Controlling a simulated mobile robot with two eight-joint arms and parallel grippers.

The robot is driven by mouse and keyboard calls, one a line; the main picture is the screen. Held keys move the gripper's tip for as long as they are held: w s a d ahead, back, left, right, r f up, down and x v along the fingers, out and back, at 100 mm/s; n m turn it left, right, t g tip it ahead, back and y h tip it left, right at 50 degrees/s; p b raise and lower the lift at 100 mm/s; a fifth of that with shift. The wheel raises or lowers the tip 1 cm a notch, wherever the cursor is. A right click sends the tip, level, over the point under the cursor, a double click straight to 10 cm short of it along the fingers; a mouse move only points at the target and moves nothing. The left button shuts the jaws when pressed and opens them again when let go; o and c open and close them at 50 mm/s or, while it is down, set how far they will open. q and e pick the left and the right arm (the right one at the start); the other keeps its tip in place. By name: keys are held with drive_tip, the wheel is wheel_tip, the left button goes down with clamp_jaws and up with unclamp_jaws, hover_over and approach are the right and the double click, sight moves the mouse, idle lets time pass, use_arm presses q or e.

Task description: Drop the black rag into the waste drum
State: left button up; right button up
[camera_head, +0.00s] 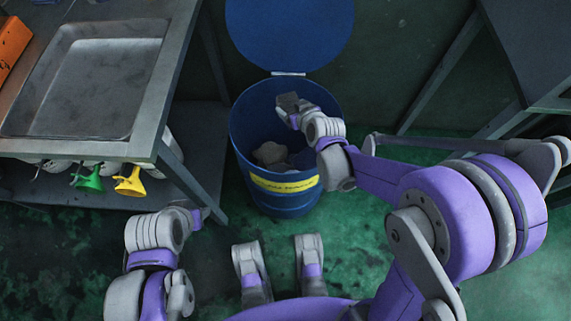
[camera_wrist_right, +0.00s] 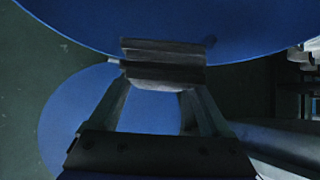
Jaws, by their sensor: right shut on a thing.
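The blue waste drum (camera_head: 289,200) stands open on the floor with a yellow label on its front. Its round blue lid (camera_head: 290,30) is tipped back behind it. My right gripper (camera_head: 290,108) is over the drum's mouth, shut on the small dark black rag (camera_head: 287,101). The rag also shows in the right wrist view (camera_wrist_right: 163,66), between the converging fingers, with large blue surfaces behind it. My left gripper (camera_head: 197,216) is low at the left, apart from the drum; its fingers are too small to read.
A dark table (camera_head: 530,45) stands at the right. Green floor lies between.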

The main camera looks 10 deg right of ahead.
wheel_tip(320, 180, down, 6)
drive_tip(key=b, duration=0.3)
drive_tip(key=shift+r+b, duration=0.2)
drive_tip(key=shift+b, duration=0.2)
drive_tip(key=o, duration=1.2)
drive_tip(key=shift+c, duration=0.2)
drive_tip(key=shift+r, duration=0.1)
drive_tip(key=p+v, duration=0.3)
drive_tip(key=v, duration=0.7)
drive_tip(key=shift+s+r, duration=0.2)
drive_tip(key=shift+s, duration=0.15)
